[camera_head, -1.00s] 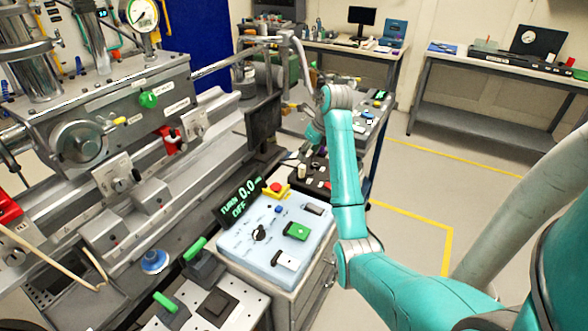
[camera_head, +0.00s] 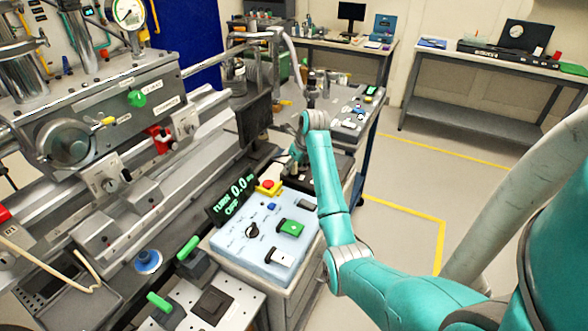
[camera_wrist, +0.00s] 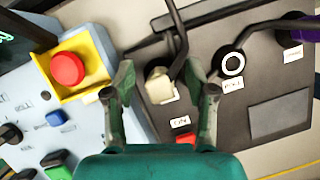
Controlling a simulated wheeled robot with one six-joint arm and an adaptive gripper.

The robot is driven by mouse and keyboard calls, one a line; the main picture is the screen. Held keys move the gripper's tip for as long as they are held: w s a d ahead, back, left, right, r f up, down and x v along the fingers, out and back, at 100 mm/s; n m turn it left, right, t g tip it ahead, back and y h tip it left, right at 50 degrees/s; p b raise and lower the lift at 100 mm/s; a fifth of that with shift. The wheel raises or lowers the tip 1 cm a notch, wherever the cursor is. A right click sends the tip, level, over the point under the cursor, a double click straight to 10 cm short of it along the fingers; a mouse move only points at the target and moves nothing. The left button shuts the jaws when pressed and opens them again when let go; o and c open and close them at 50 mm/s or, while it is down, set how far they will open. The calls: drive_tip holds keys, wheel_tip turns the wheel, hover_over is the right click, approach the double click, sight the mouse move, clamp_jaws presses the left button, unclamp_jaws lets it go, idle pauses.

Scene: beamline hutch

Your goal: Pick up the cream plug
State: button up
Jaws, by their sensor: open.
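The cream plug (camera_wrist: 161,86) shows in the wrist view on a dark panel, with a black cable running up from it. My gripper (camera_wrist: 168,82) is open, with one finger on each side of the plug. The plug lies nearer the left finger; whether either finger touches it I cannot tell. In the head view my gripper (camera_head: 296,158) is low over the dark box behind the light blue control panel, and the plug cannot be made out there.
A red emergency button (camera_wrist: 68,69) on a yellow base stands left of my gripper. A white-ringed round socket (camera_wrist: 232,64) is to the right, with a purple part (camera_wrist: 291,36) farther right. A red switch (camera_wrist: 185,138) is partly hidden below. The floor (camera_head: 400,235) at right is clear.

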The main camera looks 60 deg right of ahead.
clamp_jaws()
wheel_tip(320, 180, up, 10)
drive_tip(key=shift+r, duration=0.1)
idle(0.6)
